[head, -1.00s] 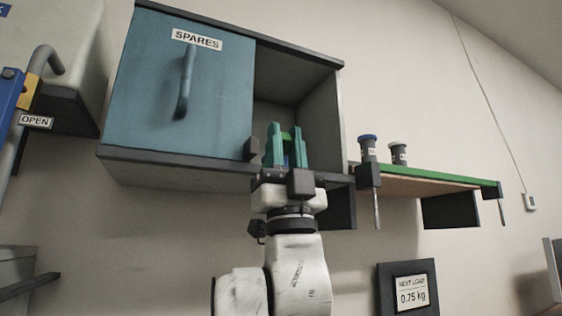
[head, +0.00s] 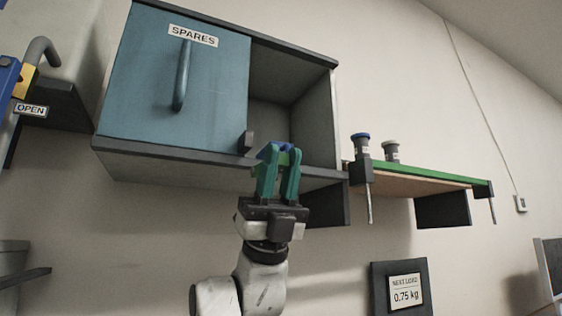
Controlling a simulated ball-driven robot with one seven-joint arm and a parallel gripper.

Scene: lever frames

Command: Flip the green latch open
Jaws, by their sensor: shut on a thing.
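My gripper (head: 277,160) is raised in front of the open right part of the cabinet (head: 225,160), near its lower front edge. Its green fingers point up and are shut on a small blue thing (head: 270,151). Most of that thing is hidden by the fingers, so I cannot tell its shape. A bit of green shows beside the blue at the fingertips; I cannot tell whether it is part of a finger or of the held thing. I cannot make out a separate green latch in the head view.
A blue sliding door (head: 180,90) marked SPARES covers the cabinet's left part. Right of the cabinet, a green-edged shelf (head: 430,175) holds two dark jars, one blue-lidded (head: 361,146), one pale-lidded (head: 391,152). An OPEN tag (head: 31,110) is at far left.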

